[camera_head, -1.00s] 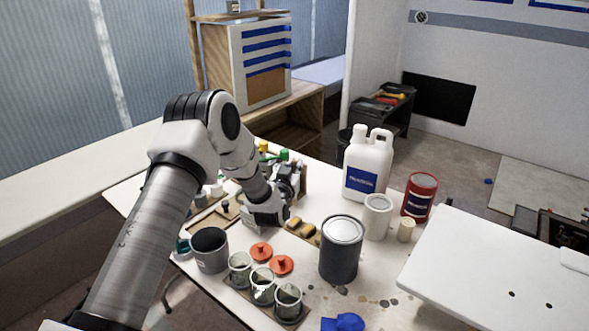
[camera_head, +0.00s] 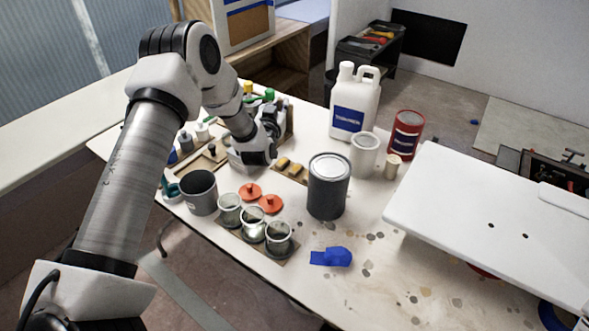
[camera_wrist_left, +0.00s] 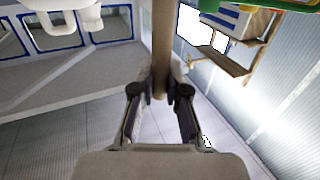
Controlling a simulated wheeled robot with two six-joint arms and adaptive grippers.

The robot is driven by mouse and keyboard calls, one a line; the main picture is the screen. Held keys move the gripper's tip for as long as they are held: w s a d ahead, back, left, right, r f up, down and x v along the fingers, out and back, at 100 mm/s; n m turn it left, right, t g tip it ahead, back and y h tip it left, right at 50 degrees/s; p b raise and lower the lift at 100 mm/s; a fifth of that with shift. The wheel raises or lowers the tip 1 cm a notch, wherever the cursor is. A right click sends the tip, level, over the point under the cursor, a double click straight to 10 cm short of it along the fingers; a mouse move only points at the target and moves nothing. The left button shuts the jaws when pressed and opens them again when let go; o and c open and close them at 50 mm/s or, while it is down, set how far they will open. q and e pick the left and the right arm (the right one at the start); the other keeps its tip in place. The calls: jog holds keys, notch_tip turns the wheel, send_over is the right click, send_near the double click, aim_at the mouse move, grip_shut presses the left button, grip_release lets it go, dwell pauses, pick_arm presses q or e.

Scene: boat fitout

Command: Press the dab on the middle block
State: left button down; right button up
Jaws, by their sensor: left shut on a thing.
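In the head view my left gripper (camera_head: 268,128) is low over the table's far left part, partly hidden by its own wrist. In the left wrist view the gripper (camera_wrist_left: 161,95) is shut on a brown rod-like handle (camera_wrist_left: 163,42), which stands between the fingers. The far end of this held thing cannot be made out. Two small yellowish blocks (camera_head: 296,169) show on a brown strip just right of my left wrist. Part of the strip is hidden by the gripper, so I cannot tell which block is the middle one. My right gripper is not in view.
A dark can (camera_head: 328,190) stands close right of the strip. A grey pot (camera_head: 198,192), several glass jars and red lids (camera_head: 271,203) stand in front. A white jug (camera_head: 353,105), a white cup (camera_head: 364,157) and a red can (camera_head: 405,135) stand behind. A blue cloth (camera_head: 331,257) lies in front.

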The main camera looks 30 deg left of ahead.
pick_arm(q)
jog(key=d+p, duration=0.4)
jog(key=d, duration=0.2)
jog(key=shift+s+a+f+b, duration=0.15)
jog(key=shift+f+b, duration=0.85)
jog(key=shift+f, duration=0.5)
jog(key=shift+s+a+f+b, duration=0.1)
jog(key=shift+f+b, duration=0.9)
jog(key=shift+f, duration=0.45)
jog(key=shift+f+b, duration=0.45)
jog(key=shift+f, duration=0.1)
